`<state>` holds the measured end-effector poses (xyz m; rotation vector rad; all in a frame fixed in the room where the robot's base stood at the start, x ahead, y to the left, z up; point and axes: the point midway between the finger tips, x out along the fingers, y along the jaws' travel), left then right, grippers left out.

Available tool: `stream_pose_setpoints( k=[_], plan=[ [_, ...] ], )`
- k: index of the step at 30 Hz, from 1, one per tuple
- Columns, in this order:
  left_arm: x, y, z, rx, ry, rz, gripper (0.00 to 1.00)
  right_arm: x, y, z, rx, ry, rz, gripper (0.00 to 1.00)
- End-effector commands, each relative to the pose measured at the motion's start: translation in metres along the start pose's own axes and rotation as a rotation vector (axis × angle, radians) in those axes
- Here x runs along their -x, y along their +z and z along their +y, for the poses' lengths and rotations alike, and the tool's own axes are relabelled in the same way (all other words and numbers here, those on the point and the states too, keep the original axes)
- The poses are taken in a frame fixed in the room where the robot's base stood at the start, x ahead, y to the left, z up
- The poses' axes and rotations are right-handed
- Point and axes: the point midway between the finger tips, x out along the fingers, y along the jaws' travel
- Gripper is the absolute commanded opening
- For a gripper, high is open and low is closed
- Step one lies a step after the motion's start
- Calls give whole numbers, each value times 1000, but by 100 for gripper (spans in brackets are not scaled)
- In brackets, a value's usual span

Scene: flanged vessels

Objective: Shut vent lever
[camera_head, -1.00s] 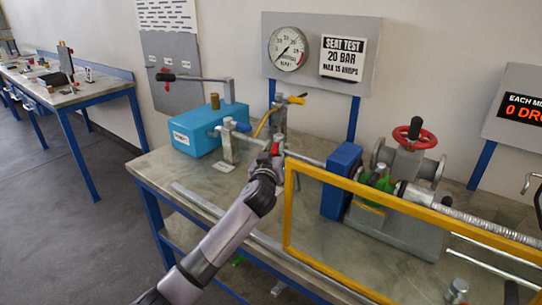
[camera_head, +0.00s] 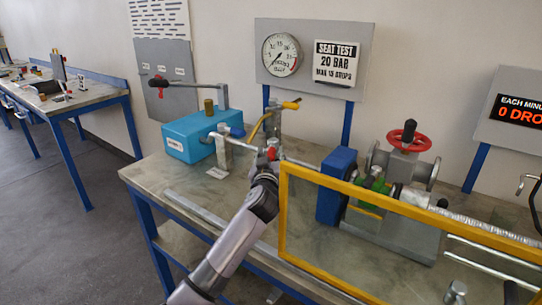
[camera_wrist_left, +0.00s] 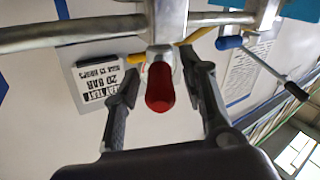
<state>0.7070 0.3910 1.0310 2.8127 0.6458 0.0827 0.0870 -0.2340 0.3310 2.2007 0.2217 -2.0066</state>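A short lever with a red grip (camera_head: 272,153) sits on the horizontal pipe near the middle of the bench; I take it for the vent lever, though no label shows. In the left wrist view the rounded red grip (camera_wrist_left: 160,90) hangs from a metal fitting and points toward the palm. My left gripper (camera_head: 265,168) is right at it. In the wrist view its two dark fingers (camera_wrist_left: 163,82) stand apart on either side of the red grip, with gaps visible on both sides. My right gripper is not in view.
A yellow frame (camera_head: 283,215) stands close right of my left arm. A yellow-handled valve (camera_head: 291,104) and a blue-tipped lever (camera_wrist_left: 229,42) are nearby. A blue pump box (camera_head: 190,137) stands left, a pressure gauge (camera_head: 282,54) behind. The bench front (camera_head: 150,180) is mostly clear.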

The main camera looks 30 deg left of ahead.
Motion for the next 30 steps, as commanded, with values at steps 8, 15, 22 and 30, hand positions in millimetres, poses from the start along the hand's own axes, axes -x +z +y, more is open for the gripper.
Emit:
stream_pose_setpoints(
  k=[8, 15, 22, 30],
  plan=[
    [1, 0, 0, 1, 1, 1, 41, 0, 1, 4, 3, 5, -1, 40],
    [28, 1, 0, 3, 2, -1, 41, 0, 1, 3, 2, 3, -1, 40],
    [64, 1, 1, 2, 2, 0, 41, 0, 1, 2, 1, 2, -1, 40],
    [75, 0, 0, 0, -1, 0, 41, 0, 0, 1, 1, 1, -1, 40]
  ],
)
